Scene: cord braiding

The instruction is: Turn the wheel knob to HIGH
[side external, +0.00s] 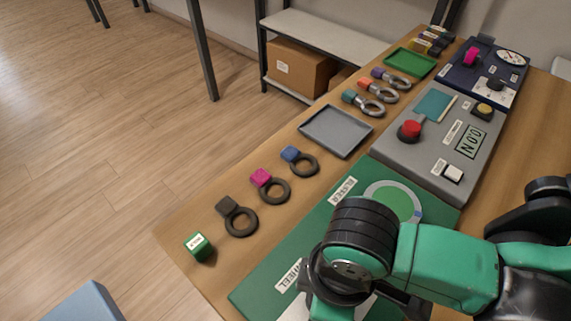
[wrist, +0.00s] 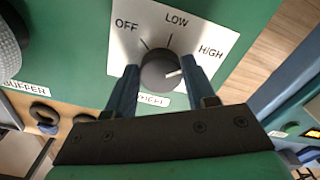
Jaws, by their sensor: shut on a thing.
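The wheel knob (wrist: 157,74) is a round dark knob on a white plate (wrist: 215,25) marked OFF, LOW and HIGH in the wrist view. A white line on the knob points right and slightly up, toward the HIGH side. My gripper (wrist: 165,82) is shut on the knob, one finger on its left side and one on its right. The label below the knob is partly hidden by the fingers. In the side view my arm covers the knob; it stands over the front part of the green panel (side external: 315,230).
A buffer disc (side external: 403,203) lies behind my gripper on the same panel. A grey panel (side external: 390,157) with a red knob (side external: 410,129) stands farther back. Dark rings with coloured tags (side external: 275,187) and a grey tray (side external: 337,130) lie along the left table edge.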

